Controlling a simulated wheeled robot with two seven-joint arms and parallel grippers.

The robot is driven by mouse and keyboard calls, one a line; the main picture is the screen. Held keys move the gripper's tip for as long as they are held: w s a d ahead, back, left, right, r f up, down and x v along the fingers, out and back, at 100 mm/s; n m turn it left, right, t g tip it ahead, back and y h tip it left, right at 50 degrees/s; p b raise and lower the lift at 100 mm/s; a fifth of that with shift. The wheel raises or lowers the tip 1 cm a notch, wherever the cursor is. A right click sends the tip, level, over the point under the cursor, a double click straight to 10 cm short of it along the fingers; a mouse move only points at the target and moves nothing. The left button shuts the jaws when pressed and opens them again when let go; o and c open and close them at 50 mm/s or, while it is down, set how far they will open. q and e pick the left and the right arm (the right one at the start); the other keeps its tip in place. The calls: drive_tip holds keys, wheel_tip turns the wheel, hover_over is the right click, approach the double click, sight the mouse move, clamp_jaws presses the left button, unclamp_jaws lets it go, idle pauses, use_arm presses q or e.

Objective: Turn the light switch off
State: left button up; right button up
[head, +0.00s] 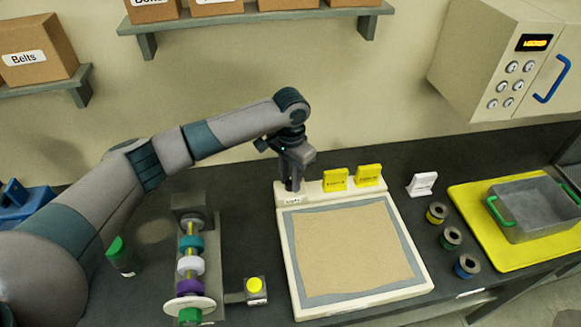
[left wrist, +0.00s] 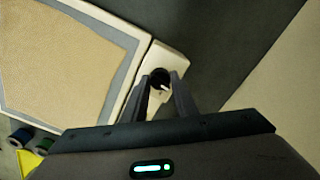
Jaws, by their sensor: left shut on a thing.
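The light switch is a small dark round knob (left wrist: 157,78) on the white strip at the end of the flat panel (head: 413,283), seen between my fingers in the left wrist view. In the head view it is hidden behind my left gripper (head: 292,186), which points straight down at the panel's back left corner. A small white label (head: 292,200) sits just in front of it. My left gripper also shows in the left wrist view (left wrist: 166,82), its two fingers shut on the knob. I cannot read the knob's setting. My right gripper is not in view.
Two yellow tags (head: 335,179) (head: 368,175) stand right of my gripper along the panel's back edge. A white tag (head: 421,184), several spools (head: 451,238) and a yellow tray (head: 470,205) are further right. A rod with coloured rings (head: 190,265) and a yellow button (head: 254,285) are left.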

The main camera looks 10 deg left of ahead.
use_arm(q)
drive_tip(key=shift+r+n+p, duration=0.2)
drive_tip(key=shift+n+p, duration=0.6)
drive_tip(key=shift+p, duration=0.15)
drive_tip(key=shift+f+n, duration=0.15)
drive_tip(key=shift+n, duration=0.15)
drive_tip(key=o, duration=1.1)
drive_tip(key=shift+c, duration=0.2)
